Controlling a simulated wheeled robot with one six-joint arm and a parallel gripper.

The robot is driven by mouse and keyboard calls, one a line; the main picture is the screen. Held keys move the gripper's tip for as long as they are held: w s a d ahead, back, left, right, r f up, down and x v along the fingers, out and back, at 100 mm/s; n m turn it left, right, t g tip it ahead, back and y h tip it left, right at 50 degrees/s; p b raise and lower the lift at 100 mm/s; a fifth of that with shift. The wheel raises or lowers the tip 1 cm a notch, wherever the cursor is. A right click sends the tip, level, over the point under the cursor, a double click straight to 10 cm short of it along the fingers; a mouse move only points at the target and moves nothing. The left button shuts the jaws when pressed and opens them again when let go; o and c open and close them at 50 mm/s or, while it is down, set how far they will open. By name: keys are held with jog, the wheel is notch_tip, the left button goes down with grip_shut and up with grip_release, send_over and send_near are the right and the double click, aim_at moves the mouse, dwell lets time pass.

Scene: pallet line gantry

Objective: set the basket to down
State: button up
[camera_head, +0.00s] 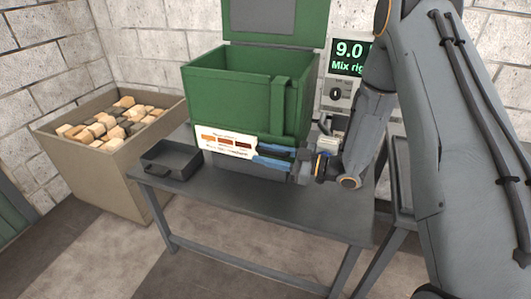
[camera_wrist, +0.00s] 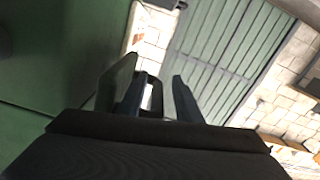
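A green open-topped box (camera_head: 225,97) with a raised lid (camera_head: 275,45) stands on the grey table; no separate basket can be made out in it, and its inside is mostly hidden. A green upright strip (camera_head: 278,108) runs down its front near the right corner. My gripper (camera_head: 256,154) is low in front of the box, its two blue fingers pointing left across the label (camera_head: 225,142). The fingers are apart with a gap between them. In the wrist view, my gripper (camera_wrist: 150,90) shows a dark loop-shaped piece between the fingers; I cannot tell whether it touches them.
A small grey tray with a handle (camera_head: 171,160) sits on the table (camera_head: 240,200) left of the box. A large bin of blocks (camera_head: 105,165) stands at the left. A lit display (camera_head: 350,57) and a knob are behind at right. The table's front is clear.

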jog(key=shift+r, duration=0.15)
notch_tip(320, 180, up, 10)
jog(key=shift+f+b, duration=0.1)
jog(key=shift+b, duration=0.65)
